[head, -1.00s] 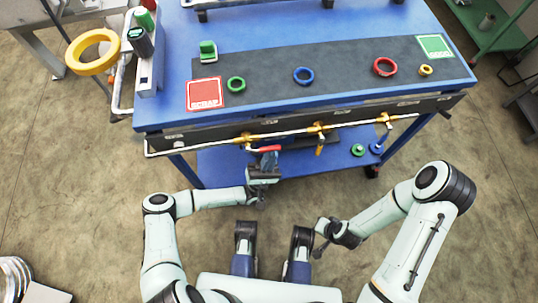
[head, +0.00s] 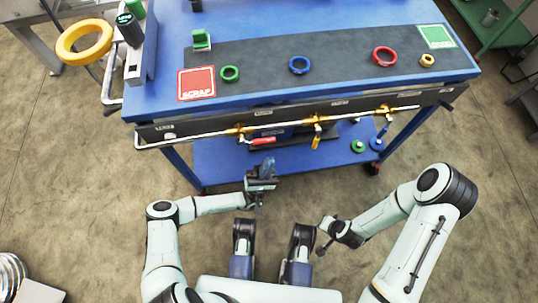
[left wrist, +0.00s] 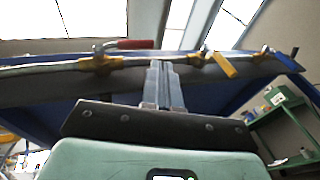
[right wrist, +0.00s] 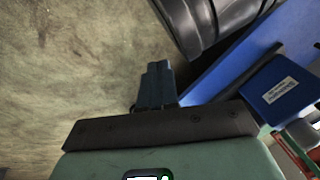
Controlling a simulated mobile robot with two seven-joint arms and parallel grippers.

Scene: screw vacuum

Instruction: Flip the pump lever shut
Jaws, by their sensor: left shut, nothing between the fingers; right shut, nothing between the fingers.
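A lever with a red handle (head: 262,140) is on the left valve of the pipe along the bench front and lies roughly along the pipe. The red handle (left wrist: 136,44) also shows in the left wrist view, above and left of the fingers. A yellow lever (head: 316,142) hangs from the middle valve. I cannot read which lever is the pump's. My left gripper (head: 267,163) is shut and empty, in front of and below the red lever, apart from it. My right gripper (head: 323,250) is shut and empty, low near my base; its closed fingers (right wrist: 155,75) show in its wrist view.
The blue bench (head: 160,105) holds a dark mat with coloured rings, a red SCRAP square (head: 196,83) and a green GOOD square (head: 437,36). A third valve (head: 384,110) is at the right. A lower shelf (head: 215,165) lies beneath. Floor in front is clear.

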